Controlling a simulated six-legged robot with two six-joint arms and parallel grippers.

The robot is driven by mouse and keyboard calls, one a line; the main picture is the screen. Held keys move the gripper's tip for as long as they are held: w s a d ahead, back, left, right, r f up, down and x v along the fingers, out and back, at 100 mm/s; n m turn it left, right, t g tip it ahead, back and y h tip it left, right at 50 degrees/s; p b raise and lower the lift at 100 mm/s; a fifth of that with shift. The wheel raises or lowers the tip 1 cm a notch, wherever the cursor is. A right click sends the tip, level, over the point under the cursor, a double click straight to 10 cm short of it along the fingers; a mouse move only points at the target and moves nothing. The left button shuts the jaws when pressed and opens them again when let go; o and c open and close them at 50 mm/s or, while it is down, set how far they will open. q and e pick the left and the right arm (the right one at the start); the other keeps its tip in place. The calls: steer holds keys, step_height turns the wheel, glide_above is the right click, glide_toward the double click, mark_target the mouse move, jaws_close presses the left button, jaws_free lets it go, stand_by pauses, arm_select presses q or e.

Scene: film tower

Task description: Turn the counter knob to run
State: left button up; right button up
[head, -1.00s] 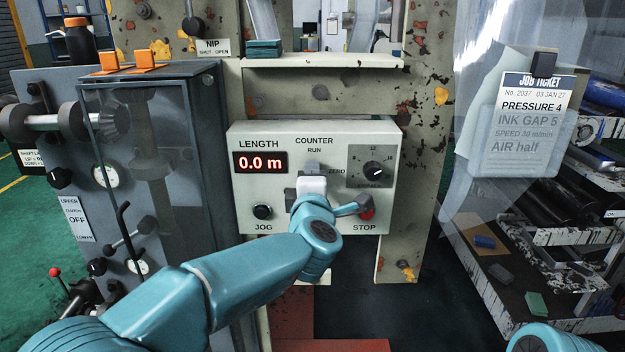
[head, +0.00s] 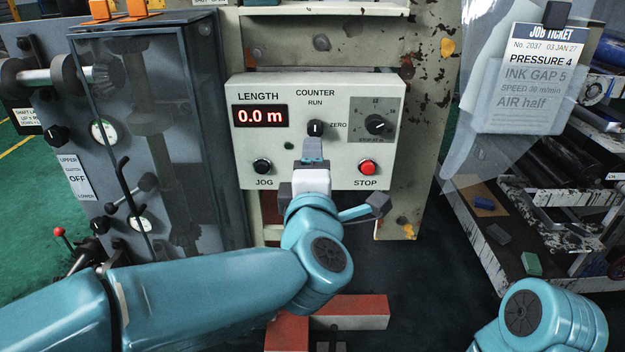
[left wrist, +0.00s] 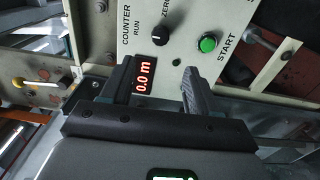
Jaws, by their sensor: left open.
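The counter knob (head: 315,128) is a small black dial on the pale control box (head: 245,165), between the RUN and ZERO labels. Its white mark seems to point at RUN. It also shows in the left wrist view (left wrist: 159,38), with the mark towards RUN. My left gripper (head: 313,152) is just below the knob in the head view, apart from it and empty. In the left wrist view its two fingers (left wrist: 158,85) are spread, with the knob beyond the tips. My right gripper is out of view.
The box also carries a red 0.0 m display (head: 260,116), a JOG button (head: 262,166), a red STOP button (head: 367,167) and another dial (head: 375,124). A green START button (left wrist: 208,43) shows in the wrist view. A glass-fronted cabinet (head: 150,150) stands left.

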arm_select(q)
steer(key=shift+s, duration=1.9)
